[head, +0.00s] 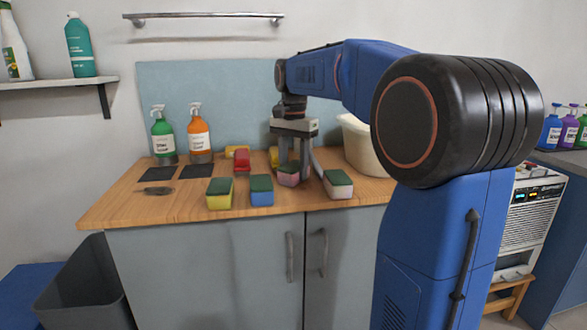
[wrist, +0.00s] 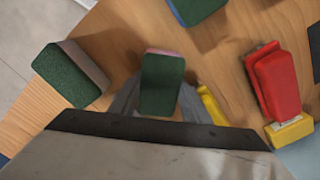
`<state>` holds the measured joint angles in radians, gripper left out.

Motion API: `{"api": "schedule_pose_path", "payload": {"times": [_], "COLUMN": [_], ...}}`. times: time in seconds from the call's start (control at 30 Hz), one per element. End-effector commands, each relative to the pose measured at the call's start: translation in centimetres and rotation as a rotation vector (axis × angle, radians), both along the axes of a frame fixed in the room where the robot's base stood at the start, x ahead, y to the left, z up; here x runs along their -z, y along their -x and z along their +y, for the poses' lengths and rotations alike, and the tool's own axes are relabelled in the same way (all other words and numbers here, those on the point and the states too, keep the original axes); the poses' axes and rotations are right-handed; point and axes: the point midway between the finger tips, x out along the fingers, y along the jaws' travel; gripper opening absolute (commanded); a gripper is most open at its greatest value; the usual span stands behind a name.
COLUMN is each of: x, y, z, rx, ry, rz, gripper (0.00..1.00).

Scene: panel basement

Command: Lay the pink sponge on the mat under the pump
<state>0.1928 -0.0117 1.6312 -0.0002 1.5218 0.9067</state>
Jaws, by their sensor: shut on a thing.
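The pink sponge (head: 287,180) has a green top. My gripper (head: 293,168) is shut on it, pointing down over the right part of the wooden counter. In the wrist view the sponge (wrist: 162,85) sits between the grey fingers, green face up. I cannot tell whether it touches the counter. Two dark mats lie at the counter's left: a left mat (head: 157,174) before the green pump bottle (head: 163,137) and a right mat (head: 196,173) before the orange pump bottle (head: 199,135). Both mats look bare.
Near the front edge are a yellow sponge (head: 219,200), a blue sponge (head: 262,198) and a pale sponge (head: 339,191), all green-topped. A red object (head: 242,161) lies behind. A dark flat item (head: 158,190) lies before the left mat. A cream bucket (head: 361,145) stands right.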

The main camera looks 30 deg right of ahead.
Motion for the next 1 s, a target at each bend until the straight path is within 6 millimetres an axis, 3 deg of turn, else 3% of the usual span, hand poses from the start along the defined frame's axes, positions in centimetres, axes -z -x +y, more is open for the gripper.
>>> {"api": "schedule_pose_path", "payload": {"times": [0.17, 0.2, 0.23, 0.67, 1.0], "x": [0.2, 0.3, 0.3, -0.5, -6.4], "y": [0.0, 0.0, 0.0, -0.1, -0.1], "z": [0.0, 0.0, 0.0, 0.0, 0.0], "rx": [0.0, 0.0, 0.0, 0.0, 0.0], "ry": [0.0, 0.0, 0.0, 0.0, 0.0], "rz": [0.0, 0.0, 0.0, -0.001, -0.001], "gripper": [0.22, 0.45, 0.5, 0.5, 0.5]}}
